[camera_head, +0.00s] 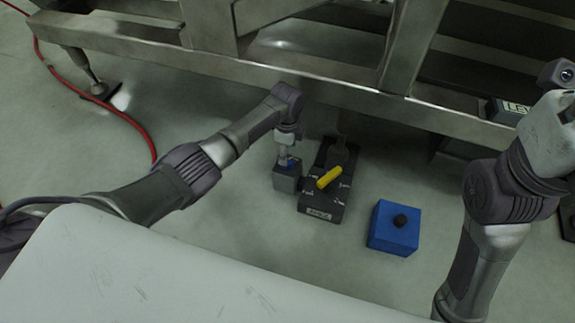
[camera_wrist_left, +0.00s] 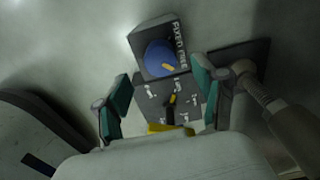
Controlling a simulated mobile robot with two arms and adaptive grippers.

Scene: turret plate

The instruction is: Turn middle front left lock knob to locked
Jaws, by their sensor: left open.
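A small grey box (camera_head: 286,184) with a blue knob (camera_head: 291,163) on top stands on the floor, left of a black box. In the left wrist view the blue knob (camera_wrist_left: 160,57) carries a yellow mark, and the label beside it seems to read FIXED and FREE. I cannot tell whether this is the named lock knob. My left gripper (camera_head: 286,152) points down over the grey box. In the left wrist view its fingers (camera_wrist_left: 162,78) are spread, with the knob between and beyond their tips and nothing held. Contact cannot be judged. My right arm shows at right; its fingers do not.
A black box (camera_head: 322,213) with a yellow handle (camera_head: 329,177) stands just right of the grey box. A blue box (camera_head: 393,237) with a black knob stands farther right. A metal frame (camera_head: 340,92) runs behind. A red hose (camera_head: 128,116) lies at left.

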